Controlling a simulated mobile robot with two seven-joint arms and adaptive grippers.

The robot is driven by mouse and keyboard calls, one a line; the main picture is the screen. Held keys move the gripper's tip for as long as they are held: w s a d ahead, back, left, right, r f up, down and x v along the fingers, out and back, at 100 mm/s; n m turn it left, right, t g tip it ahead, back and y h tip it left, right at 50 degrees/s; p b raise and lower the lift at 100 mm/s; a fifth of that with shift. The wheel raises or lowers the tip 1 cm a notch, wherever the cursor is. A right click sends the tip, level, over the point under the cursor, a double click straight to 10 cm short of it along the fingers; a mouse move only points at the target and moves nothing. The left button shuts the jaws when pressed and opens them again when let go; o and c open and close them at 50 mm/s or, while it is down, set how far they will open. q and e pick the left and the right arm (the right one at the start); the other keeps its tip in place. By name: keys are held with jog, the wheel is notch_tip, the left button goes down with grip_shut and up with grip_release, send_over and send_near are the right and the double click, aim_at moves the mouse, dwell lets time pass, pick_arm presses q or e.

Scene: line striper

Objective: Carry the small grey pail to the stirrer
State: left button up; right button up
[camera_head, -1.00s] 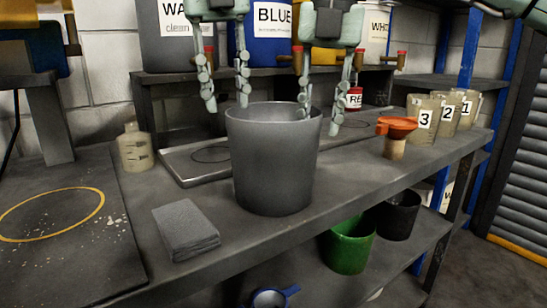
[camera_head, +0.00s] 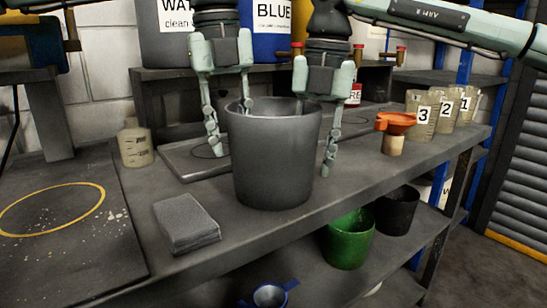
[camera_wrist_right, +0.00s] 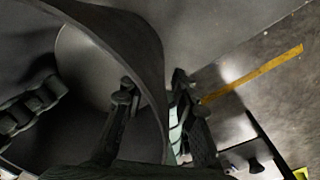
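The small grey pail (camera_head: 272,165) stands upright on the workbench, in the middle of the head view. My left gripper (camera_head: 231,132) straddles its left rim, one finger outside and one inside. My right gripper (camera_head: 314,135) straddles the right rim in the same way. Both are open, their fingers apart around the wall. In the right wrist view, the pail wall (camera_wrist_right: 145,45) passes between the fingers of my right gripper (camera_wrist_right: 155,105); contact cannot be told. A dark machine with a post (camera_head: 45,120), possibly the stirrer, stands at the left, only partly in view.
A dark board with a yellow ring (camera_head: 50,210) lies at the left. A green bucket (camera_head: 348,240) sits below.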

pick_arm(q)
jog(key=shift+c, duration=0.3)
pick_arm(e)
jog(key=shift+c, duration=0.2)
pick_arm(q)
grip_shut()
pick_arm(e)
grip_shut()
jog(key=shift+r, duration=0.1)
